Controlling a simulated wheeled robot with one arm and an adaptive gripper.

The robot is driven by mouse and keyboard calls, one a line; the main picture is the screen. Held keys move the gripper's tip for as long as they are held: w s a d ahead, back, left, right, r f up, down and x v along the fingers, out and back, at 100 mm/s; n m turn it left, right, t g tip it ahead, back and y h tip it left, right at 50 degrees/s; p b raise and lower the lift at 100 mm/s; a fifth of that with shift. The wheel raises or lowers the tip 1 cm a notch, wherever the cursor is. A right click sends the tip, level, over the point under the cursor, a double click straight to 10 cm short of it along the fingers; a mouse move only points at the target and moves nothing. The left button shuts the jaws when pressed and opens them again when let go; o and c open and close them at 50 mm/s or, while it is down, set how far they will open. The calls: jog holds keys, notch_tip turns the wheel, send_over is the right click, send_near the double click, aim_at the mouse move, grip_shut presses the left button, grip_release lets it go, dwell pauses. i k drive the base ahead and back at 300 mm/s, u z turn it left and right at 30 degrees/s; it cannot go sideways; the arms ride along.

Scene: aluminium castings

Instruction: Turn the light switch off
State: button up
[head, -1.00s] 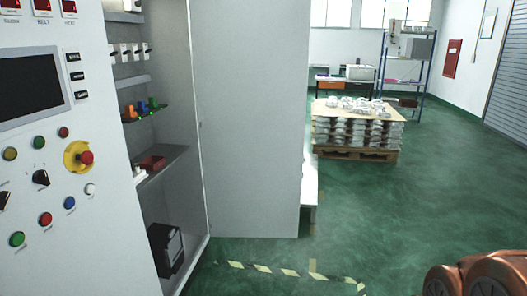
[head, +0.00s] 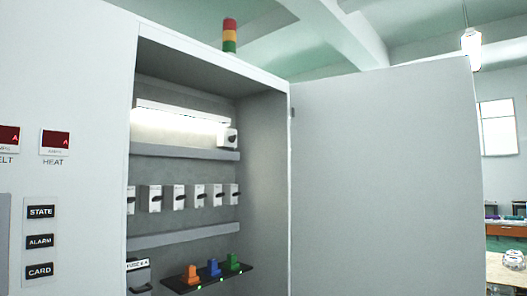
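Inside the open grey cabinet (head: 148,74), a lit white light strip (head: 180,112) runs along the upper back wall. A white switch box (head: 228,138) with a dark knob sits at the right end of the strip, above the upper grey rail. It looks like the light switch, though no label on it is readable. My gripper is not in view.
A row of several white switches (head: 178,197) with dark levers hangs below. Orange (head: 192,273), blue (head: 213,267) and green (head: 234,262) parts stand on a dark shelf. The cabinet door (head: 385,180) stands open to the right. A stack light (head: 229,36) tops the cabinet.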

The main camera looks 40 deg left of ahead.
aim_at(232, 139)
jog(key=u, duration=0.35)
jog(key=i, duration=1.45)
jog(key=u, duration=1.75)
jog(key=i, duration=0.9)
jog(key=u, duration=0.8)
